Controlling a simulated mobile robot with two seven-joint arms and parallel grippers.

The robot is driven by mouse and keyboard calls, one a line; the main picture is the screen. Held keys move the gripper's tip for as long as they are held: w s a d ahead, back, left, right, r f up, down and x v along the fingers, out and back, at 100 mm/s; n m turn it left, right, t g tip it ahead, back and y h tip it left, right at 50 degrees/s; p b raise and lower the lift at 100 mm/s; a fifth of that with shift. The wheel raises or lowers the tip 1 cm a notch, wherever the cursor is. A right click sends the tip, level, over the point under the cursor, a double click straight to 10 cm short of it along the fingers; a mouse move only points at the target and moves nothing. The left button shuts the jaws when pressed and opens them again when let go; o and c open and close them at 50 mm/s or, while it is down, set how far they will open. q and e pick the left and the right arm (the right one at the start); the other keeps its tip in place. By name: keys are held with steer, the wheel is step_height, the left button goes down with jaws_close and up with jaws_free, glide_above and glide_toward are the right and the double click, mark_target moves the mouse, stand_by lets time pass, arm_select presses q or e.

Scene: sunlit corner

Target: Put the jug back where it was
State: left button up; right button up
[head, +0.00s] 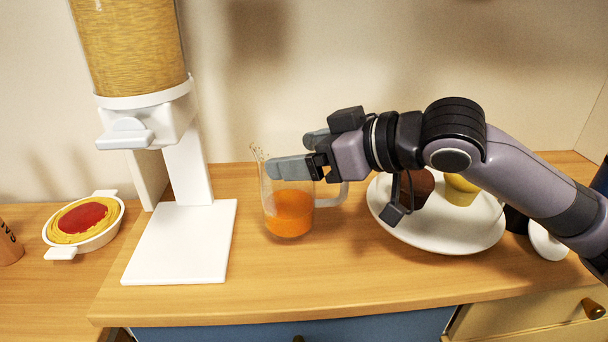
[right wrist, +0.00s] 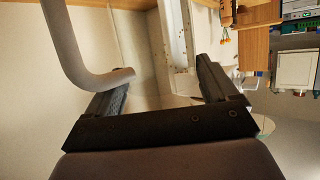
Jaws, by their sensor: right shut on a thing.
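The jug (head: 288,212) is clear glass with orange liquid in its lower part, and its handle is on the right side. It is upright over the wooden counter, between the dispenser's white base and the plate; I cannot tell for sure whether its bottom touches the wood. My right gripper (head: 302,155) reaches in from the right at the height of the jug's upper part and is shut on the jug. The fingers cover part of the rim and the top of the handle. The right wrist view shows the gripper's fingers (right wrist: 165,85) close up. My left gripper is not in view.
A white dispenser (head: 190,240) full of yellow pasta stands left of the jug. A white plate (head: 440,238) with a brown thing and a yellow thing is on the right, partly under my arm. A bowl of pasta with red sauce (head: 84,222) is far left. The counter's front strip is clear.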

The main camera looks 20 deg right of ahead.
step_height(320, 180, down, 3)
steer(key=shift+b, duration=0.3)
steer(key=o, duration=1.8)
steer(key=shift+f, duration=0.15)
steer(key=v, duration=1.2)
